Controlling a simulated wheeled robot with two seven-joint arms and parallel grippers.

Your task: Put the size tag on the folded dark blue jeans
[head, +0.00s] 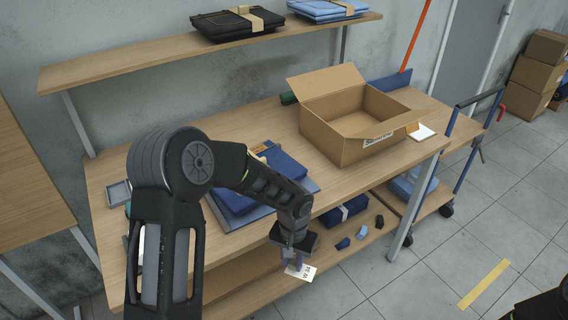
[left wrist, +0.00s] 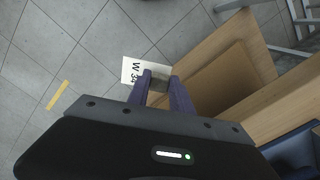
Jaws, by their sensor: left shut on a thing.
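The folded dark blue jeans (head: 284,166) lie on a grey-blue board (head: 234,220) on the table, partly hidden behind my left arm. My left gripper (head: 294,261) is shut on the size tag (head: 302,272), a small white card. In the left wrist view the tag (left wrist: 131,70) reads "W 34" and sticks out from between the purple fingers (left wrist: 158,90). The gripper hangs just past the table's front edge, to the right of and nearer than the jeans.
An open cardboard box (head: 332,139) stands on the table at right, with a white card (head: 422,133) beside it. A lower shelf (head: 345,252) holds a dark blue bundle (head: 343,210) and small dark pieces (head: 343,243). Folded garments lie on the upper shelf (head: 150,57).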

